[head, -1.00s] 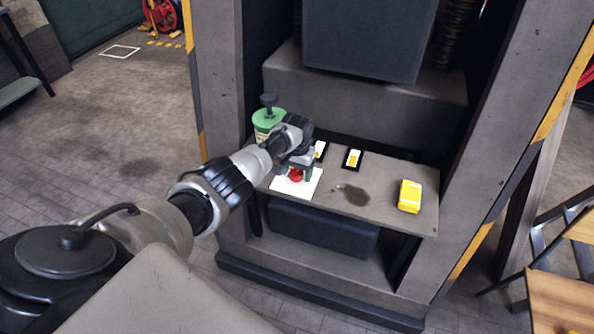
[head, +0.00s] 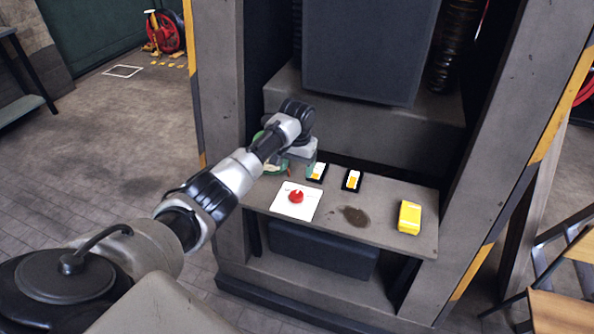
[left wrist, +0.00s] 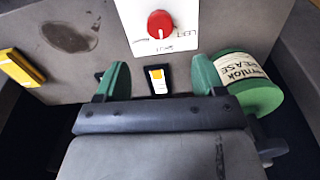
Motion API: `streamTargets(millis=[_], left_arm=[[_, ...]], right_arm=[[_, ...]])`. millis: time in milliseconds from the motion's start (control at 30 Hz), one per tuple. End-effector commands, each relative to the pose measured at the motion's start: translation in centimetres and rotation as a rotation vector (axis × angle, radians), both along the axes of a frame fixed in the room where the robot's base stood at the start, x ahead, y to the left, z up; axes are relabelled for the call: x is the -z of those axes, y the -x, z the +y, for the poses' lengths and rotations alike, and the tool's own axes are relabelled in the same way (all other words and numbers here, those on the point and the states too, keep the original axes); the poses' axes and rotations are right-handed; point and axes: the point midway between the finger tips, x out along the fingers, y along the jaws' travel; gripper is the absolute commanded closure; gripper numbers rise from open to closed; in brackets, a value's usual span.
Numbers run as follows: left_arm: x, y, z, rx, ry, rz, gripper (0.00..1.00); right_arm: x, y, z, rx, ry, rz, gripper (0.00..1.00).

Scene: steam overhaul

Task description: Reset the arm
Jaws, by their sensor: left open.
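My left gripper (head: 300,164) is over the back left of the grey shelf, in front of the green tub in the head view. In the left wrist view its two green fingers (left wrist: 158,80) stand apart with nothing held between them. A red knob (head: 296,197) on a white plate (head: 285,208) lies on the shelf, in front of the gripper and apart from it. The knob also shows in the left wrist view (left wrist: 160,24), with lettering on the plate. My right gripper is not in view.
A green grease tub (left wrist: 250,84) stands close beside the left gripper. A yellow block (head: 409,217) and a dark stain (head: 355,215) are to the right. Frame posts flank the shelf.

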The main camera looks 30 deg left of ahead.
Motion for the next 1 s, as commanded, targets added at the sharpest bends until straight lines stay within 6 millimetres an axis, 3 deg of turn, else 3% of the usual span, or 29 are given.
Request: streamTargets(millis=[400, 567, 667, 800, 1000], left_arm=[[0.1, 0.0, -0.1, 0.001, 0.0, 0.001, 0.31], [2.3, 1.3, -2.1, 0.058, -0.008, 0.0, 0.31], [5.3, 3.8, -5.0, 0.142, -0.018, -0.008, 0.31], [9.0, 9.0, -9.9, 0.267, -0.019, -0.048, 0.31], [11.2, 17.9, -15.2, 0.376, 0.003, -0.125, 0.31]], right_arm=[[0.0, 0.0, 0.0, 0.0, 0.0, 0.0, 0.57], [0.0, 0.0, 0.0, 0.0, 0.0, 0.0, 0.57], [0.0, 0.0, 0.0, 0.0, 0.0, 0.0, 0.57], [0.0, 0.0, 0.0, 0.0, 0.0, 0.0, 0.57], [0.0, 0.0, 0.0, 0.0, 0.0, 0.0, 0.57]])
